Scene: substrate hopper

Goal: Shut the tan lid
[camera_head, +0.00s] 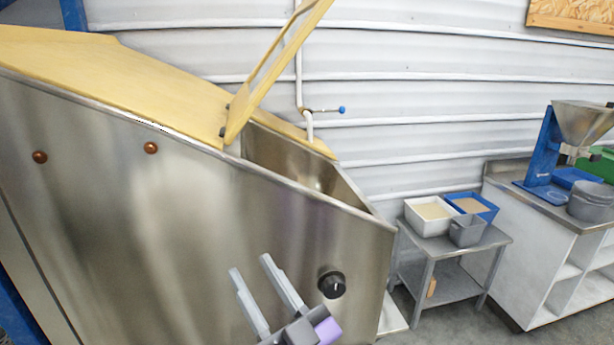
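The tan lid (275,68) stands raised and tilted above the steel hopper (150,215), hinged at its lower left edge. Its top end runs out of the picture. The hopper's opening (292,160) shows below and to the right of the lid, with bare steel inner walls. My gripper (252,270) is low in front of the hopper's front face, well below the lid and apart from it. Its two grey fingers point up and are spread apart with nothing between them.
A black knob (332,284) sits on the hopper's front, just right of my gripper. A small steel table (455,245) with a white bin (428,217), a blue bin and a grey bin stands to the right. A white pipe with a blue-handled valve (341,110) runs behind the lid.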

